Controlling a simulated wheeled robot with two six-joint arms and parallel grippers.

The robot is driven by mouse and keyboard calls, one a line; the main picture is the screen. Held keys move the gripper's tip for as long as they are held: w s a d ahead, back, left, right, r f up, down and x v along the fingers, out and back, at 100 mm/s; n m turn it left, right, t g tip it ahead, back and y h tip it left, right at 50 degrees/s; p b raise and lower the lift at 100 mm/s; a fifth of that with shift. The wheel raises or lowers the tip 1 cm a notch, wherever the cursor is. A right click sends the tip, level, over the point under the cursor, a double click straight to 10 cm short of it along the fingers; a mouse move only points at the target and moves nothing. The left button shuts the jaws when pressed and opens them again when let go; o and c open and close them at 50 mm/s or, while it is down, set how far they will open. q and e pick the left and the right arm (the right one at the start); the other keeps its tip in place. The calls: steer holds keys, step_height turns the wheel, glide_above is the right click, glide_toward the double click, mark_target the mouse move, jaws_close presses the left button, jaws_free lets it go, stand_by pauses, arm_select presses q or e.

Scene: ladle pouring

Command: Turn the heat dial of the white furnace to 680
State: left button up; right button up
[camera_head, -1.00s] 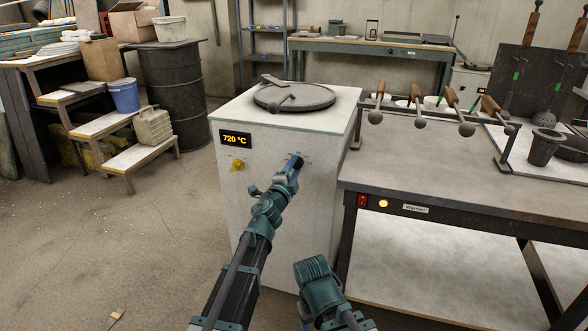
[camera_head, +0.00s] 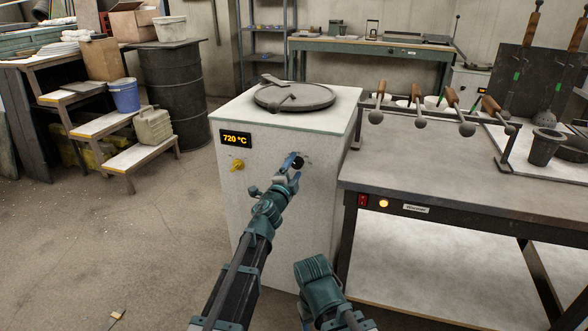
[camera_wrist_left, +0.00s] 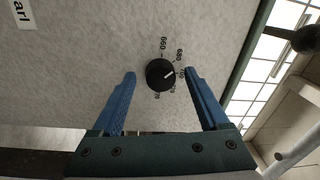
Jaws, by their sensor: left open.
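The white furnace (camera_head: 262,190) stands in the middle of the head view. Its display (camera_head: 236,139) reads 720 °C. The black heat dial (camera_head: 299,164) is on the front panel, partly behind my left gripper (camera_head: 289,166). In the left wrist view the dial (camera_wrist_left: 157,77) has a pale pointer mark aimed up and to the right, with 660 and 680 printed around it and other numbers hard to read. My left gripper (camera_wrist_left: 160,74) is open, its blue fingers on either side of the dial with gaps showing.
A round lid (camera_head: 294,97) lies on the furnace top. A workbench (camera_head: 450,190) with ladles stands close on the right.

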arm_select(q)
steer(key=r+v, duration=0.1)
steer(key=v, duration=1.2)
steer(key=shift+s+f+b, duration=0.4)
steer(key=shift+f+b, duration=0.05)
steer(key=shift+f, duration=0.05)
steer(key=shift+a, duration=0.2)
